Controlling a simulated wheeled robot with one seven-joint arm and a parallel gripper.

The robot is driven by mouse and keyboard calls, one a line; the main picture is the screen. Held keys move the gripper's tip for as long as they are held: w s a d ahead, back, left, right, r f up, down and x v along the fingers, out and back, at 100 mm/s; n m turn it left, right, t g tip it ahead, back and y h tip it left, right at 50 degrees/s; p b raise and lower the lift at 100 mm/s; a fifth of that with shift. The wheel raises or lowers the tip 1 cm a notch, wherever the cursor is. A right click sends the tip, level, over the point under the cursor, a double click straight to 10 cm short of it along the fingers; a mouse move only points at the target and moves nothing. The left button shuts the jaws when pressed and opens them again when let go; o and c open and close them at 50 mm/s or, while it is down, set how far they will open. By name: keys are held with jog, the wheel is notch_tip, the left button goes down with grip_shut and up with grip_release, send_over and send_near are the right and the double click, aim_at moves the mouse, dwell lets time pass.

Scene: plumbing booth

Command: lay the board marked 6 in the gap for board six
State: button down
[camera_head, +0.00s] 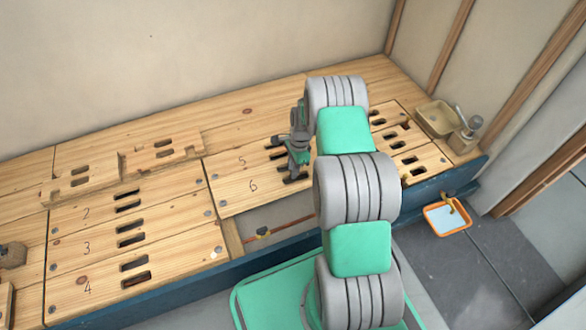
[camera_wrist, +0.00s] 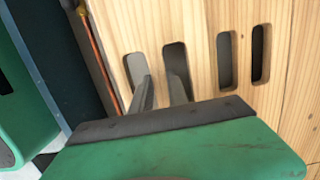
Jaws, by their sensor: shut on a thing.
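The board marked 6 (camera_head: 233,198) is a pale wooden plank with dark slots, at the front of the right-hand deck. It lies close against the board marked 5 (camera_head: 223,168). An open gap (camera_head: 275,217) runs along its front side, with a copper pipe inside. My gripper (camera_head: 297,168) is over the slotted part of board 6. In the wrist view its fingers (camera_wrist: 162,92) reach into two neighbouring slots and are shut on the wood between them. My arm hides the board's right end. I cannot tell whether the board is lifted or seated.
Boards marked 2, 3 and 4 (camera_head: 150,248) fill the left deck. Notched loose wood pieces (camera_head: 160,150) lie behind them. A small basin (camera_head: 437,118) and a tap-like fitting (camera_head: 467,128) stand at the far right. An orange tray (camera_head: 447,217) is on the floor.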

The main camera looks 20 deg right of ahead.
jog(key=shift+f+b, duration=0.8)
jog(key=shift+f, duration=0.4)
jog(key=shift+f, duration=0.15)
jog(key=c, duration=1.2)
grip_release()
jog(key=shift+s+f, duration=0.1)
